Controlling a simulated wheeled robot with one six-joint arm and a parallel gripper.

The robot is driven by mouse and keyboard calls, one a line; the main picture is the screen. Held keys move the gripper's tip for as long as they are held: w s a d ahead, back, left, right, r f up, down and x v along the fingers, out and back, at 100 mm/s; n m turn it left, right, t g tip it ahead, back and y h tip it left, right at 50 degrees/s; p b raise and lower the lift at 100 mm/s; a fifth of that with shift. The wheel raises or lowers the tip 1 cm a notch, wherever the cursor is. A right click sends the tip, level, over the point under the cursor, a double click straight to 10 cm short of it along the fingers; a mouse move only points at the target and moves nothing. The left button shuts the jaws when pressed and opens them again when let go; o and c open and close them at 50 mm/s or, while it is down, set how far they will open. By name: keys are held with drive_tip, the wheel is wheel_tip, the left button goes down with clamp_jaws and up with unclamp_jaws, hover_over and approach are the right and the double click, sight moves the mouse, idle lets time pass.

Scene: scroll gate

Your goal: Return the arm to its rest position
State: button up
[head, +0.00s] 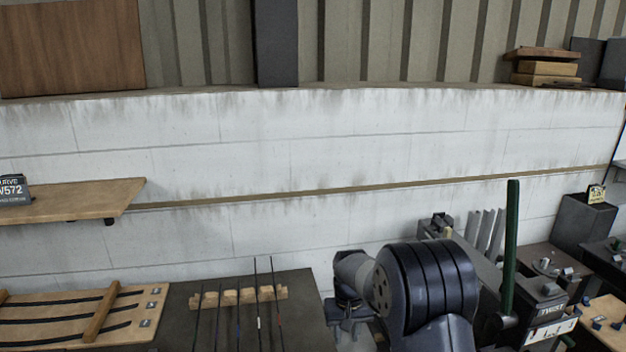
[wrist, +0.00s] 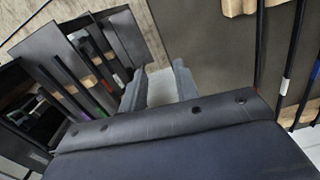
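My gripper (wrist: 160,78) shows in the wrist view with its two grey fingers apart and nothing visible between them. In the head view my arm (head: 428,285) is folded at the lower middle, its dark ribbed joint in front. The gripper end hangs at the arm's left, low in the picture, just right of the dark table (head: 185,325). The fingertips are hard to make out there. I see nothing held.
A wooden rack (head: 238,297) with several thin rods stands on the dark table. A slotted wooden board (head: 70,318) lies left of it. A green upright lever (head: 511,245) stands close right of my arm. A wooden shelf (head: 75,203) juts from the white wall.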

drive_tip(key=s+d+f+m+b, duration=0.1)
drive_tip(key=s+d+f, duration=0.1)
drive_tip(key=s+d, duration=0.3)
drive_tip(key=shift+s, duration=0.5)
drive_tip(key=shift+a, duration=0.1)
